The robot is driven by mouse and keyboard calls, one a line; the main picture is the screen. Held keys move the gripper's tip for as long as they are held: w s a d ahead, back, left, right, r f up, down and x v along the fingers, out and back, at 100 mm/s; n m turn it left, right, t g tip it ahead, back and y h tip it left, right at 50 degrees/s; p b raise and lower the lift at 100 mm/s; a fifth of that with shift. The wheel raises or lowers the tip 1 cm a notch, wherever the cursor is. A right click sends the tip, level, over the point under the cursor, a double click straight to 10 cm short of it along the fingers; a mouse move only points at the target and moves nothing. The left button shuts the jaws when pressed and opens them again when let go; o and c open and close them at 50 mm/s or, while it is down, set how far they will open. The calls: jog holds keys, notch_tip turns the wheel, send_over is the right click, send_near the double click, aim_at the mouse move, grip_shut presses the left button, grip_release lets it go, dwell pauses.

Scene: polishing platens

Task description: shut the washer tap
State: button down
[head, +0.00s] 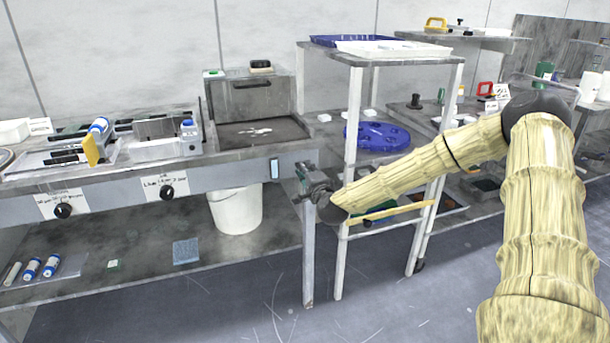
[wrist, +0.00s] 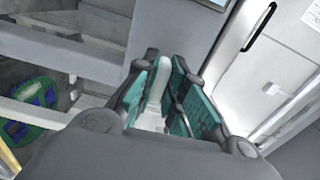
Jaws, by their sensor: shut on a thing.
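My gripper (head: 316,186) is at the right end of the front of the long bench, beside its corner leg. In the wrist view my gripper (wrist: 172,112) has its teal-padded fingers closed around a narrow pale handle (wrist: 157,88). The handle stands between the pads, and its lower part is hidden by the fingers. It appears to be the washer tap's handle, but the tap's body cannot be made out. In the head view my gripper covers this spot.
Two black knobs (head: 63,211) (head: 167,193) with labels sit on the bench front. A white bucket (head: 236,207) stands on the lower shelf. A white-legged rack (head: 354,125) stands close to my gripper and forearm. Open floor (head: 385,300) lies in front.

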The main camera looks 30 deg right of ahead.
jog(key=shift+d+f+m, duration=0.1)
jog(key=shift+m, duration=0.3)
jog(key=c, duration=1.5)
grip_release()
jog(key=shift+s+d, duration=0.1)
jog(key=v, duration=1.2)
jog(key=shift+a, duration=0.2)
